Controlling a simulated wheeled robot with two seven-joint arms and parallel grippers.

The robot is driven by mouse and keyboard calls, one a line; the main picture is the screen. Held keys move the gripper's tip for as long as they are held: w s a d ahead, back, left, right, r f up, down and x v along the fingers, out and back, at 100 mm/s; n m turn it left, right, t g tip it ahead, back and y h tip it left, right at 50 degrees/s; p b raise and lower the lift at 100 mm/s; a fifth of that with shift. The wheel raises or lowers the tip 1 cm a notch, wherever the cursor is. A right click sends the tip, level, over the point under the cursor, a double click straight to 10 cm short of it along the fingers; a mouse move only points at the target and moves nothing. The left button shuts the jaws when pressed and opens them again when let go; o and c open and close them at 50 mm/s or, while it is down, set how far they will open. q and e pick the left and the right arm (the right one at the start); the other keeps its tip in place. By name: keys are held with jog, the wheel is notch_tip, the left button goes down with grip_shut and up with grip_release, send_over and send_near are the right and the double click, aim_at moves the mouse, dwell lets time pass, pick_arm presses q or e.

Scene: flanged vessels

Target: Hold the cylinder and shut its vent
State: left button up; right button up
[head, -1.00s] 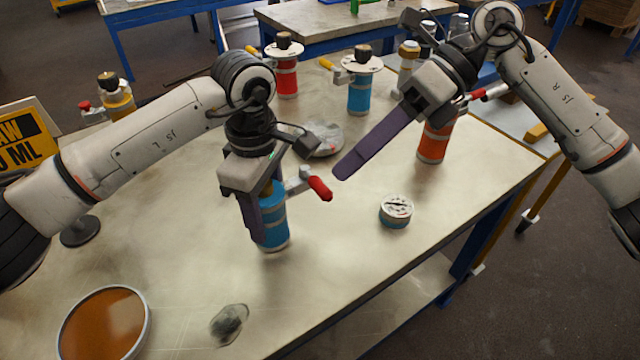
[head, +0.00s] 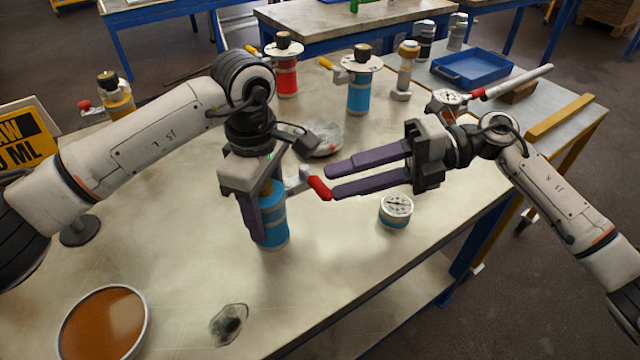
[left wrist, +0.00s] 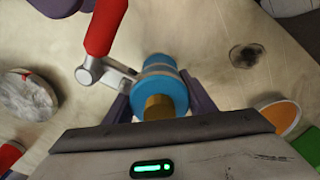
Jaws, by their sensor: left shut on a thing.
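A blue cylinder (head: 273,228) with a brass neck stands upright on the table. A grey side fitting with a red lever handle (head: 319,188) sticks out from it to the right. My left gripper (head: 258,225) is shut around the cylinder from above. In the left wrist view the cylinder (left wrist: 163,85) sits between the fingers, and the red handle (left wrist: 106,26) points up and away. My right gripper (head: 332,182) is open, its two purple fingers apart, with the tips at the red handle. I cannot tell whether they touch it.
Red (head: 286,77) and another blue (head: 359,94) cylinder stand at the back. An amber dish (head: 104,325) lies front left.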

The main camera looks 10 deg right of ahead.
aim_at(320, 187)
jog(key=shift+x, duration=2.35)
grip_shut()
